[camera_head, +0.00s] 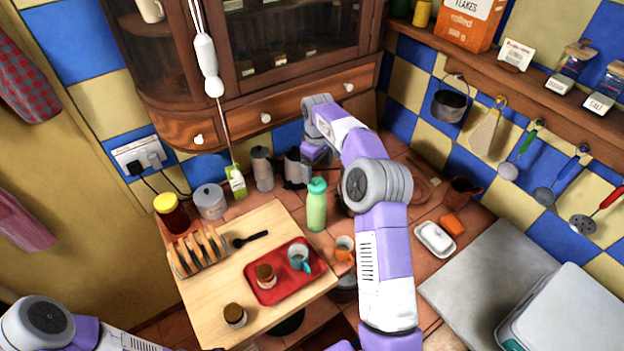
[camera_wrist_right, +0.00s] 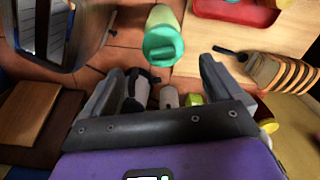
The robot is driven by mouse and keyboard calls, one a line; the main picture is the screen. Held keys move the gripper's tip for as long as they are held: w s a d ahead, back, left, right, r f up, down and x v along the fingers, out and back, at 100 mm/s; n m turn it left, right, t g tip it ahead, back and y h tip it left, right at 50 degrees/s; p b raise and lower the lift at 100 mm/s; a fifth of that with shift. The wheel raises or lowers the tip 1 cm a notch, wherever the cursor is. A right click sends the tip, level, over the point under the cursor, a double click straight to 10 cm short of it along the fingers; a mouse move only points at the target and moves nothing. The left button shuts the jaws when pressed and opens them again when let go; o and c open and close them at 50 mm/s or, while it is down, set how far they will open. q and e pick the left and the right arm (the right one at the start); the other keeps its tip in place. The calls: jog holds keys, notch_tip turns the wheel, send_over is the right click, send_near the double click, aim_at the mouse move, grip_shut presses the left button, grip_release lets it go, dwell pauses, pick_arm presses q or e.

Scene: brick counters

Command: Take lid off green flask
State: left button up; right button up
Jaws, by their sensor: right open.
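The green flask (camera_head: 316,211) stands upright on the tiled counter, right of the wooden board. Its teal-green lid (camera_head: 317,185) is on top. My right gripper (camera_head: 308,164) is behind and above the flask, and its fingers are hard to make out in the head view. In the right wrist view my right gripper (camera_wrist_right: 161,70) is open and empty. The flask (camera_wrist_right: 164,16) lies beyond its fingertips with the lid (camera_wrist_right: 163,47) facing the camera, apart from both fingers. My left arm shows at lower left in the head view, but its gripper is out of frame.
The wooden board (camera_head: 215,290) holds a toast rack (camera_head: 198,252) and a red tray (camera_head: 262,292) with a teal mug (camera_head: 299,258). An orange mug (camera_head: 344,248) stands close to the flask. A grey canister (camera_head: 262,168) and a cupboard (camera_head: 270,112) are behind.

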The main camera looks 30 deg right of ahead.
aim_at(317, 179)
jog(key=f, duration=0.6)
jog(key=shift+s+a+f+p, duration=0.15)
jog(key=shift+s+f+p, duration=0.05)
jog(key=shift+s+p, duration=0.15)
jog(key=shift+c, duration=0.3)
jog(key=shift+r, duration=0.1)
jog(key=c, duration=1.1)
